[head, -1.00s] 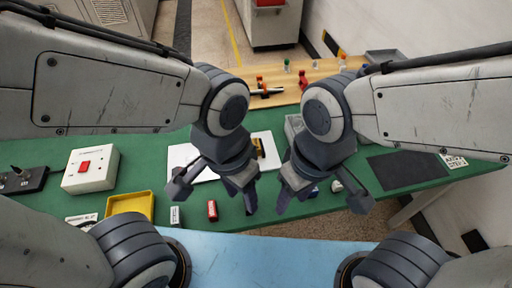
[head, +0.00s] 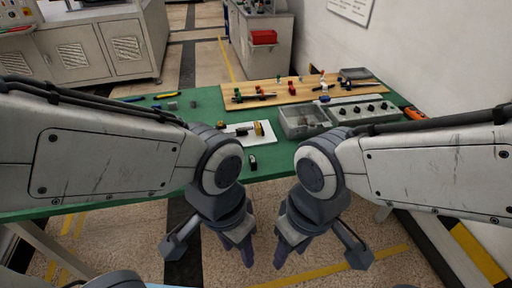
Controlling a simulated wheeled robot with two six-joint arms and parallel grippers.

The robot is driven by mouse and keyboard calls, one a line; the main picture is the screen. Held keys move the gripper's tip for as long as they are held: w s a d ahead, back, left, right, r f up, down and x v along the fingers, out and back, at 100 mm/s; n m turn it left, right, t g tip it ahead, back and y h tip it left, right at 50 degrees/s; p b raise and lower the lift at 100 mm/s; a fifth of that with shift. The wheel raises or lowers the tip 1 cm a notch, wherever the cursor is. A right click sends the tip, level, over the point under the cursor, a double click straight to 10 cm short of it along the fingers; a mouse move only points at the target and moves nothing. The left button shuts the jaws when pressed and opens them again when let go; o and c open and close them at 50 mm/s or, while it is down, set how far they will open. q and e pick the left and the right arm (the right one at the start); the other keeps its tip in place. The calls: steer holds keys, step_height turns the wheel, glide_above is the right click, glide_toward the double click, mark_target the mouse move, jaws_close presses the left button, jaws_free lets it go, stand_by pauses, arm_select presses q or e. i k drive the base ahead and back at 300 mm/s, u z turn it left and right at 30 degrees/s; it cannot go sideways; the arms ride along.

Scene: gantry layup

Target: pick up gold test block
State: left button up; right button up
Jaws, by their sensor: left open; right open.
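A small gold block (head: 259,129) stands on a white sheet (head: 230,130) on the green table, beside a small dark piece (head: 241,132). I cannot tell for sure that it is the test block. My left gripper (head: 240,251) is open and empty, pointing down over the floor in front of the table's near edge. My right gripper (head: 288,252) is open and empty to its right. Both are well short of the gold block and apart from it.
A grey bin (head: 303,121) and a panel with several black knobs (head: 362,112) stand right of the sheet. A wooden board (head: 285,91) with small parts lies behind. A small black item (head: 252,162) is near the front edge.

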mark_target(257, 126)
steer(key=z, duration=0.8)
steer(key=i, duration=1)
steer(key=u, duration=0.7)
steer(key=i, duration=0.55)
steer(key=u, duration=0.65)
